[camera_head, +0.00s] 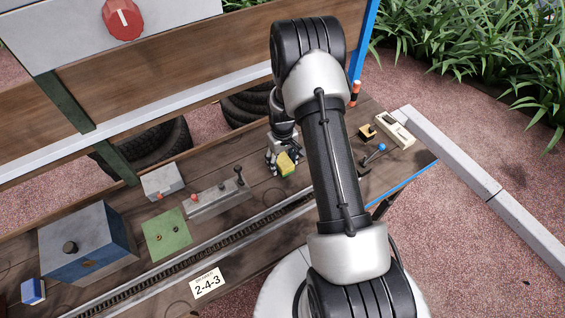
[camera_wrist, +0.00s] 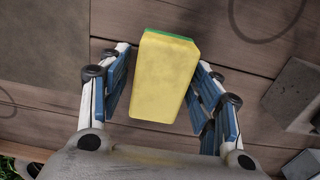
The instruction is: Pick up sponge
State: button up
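The sponge is a yellow block with a thin green layer along one edge. It shows in the head view (camera_head: 287,165) on the wooden bench, just at the fingertips of my gripper (camera_head: 282,160). In the wrist view the sponge (camera_wrist: 160,80) lies between the two blue-padded fingers of my gripper (camera_wrist: 160,90). A narrow gap shows on both sides of it, so the fingers look open around it and apart from it. Whether the sponge rests fully on the bench is hard to tell.
A grey lever box (camera_head: 215,200) and a green plate (camera_head: 167,234) lie left of the sponge. A blue-grey box (camera_head: 87,245) stands further left. A blue-knobbed lever (camera_head: 372,156) and a cream device (camera_head: 394,129) are at the right. Bare boards lie around the sponge.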

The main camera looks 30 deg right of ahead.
aim_at(282, 159)
jog(key=c, duration=0.7)
notch_tip(282, 159, up, 20)
jog(key=p, duration=0.4)
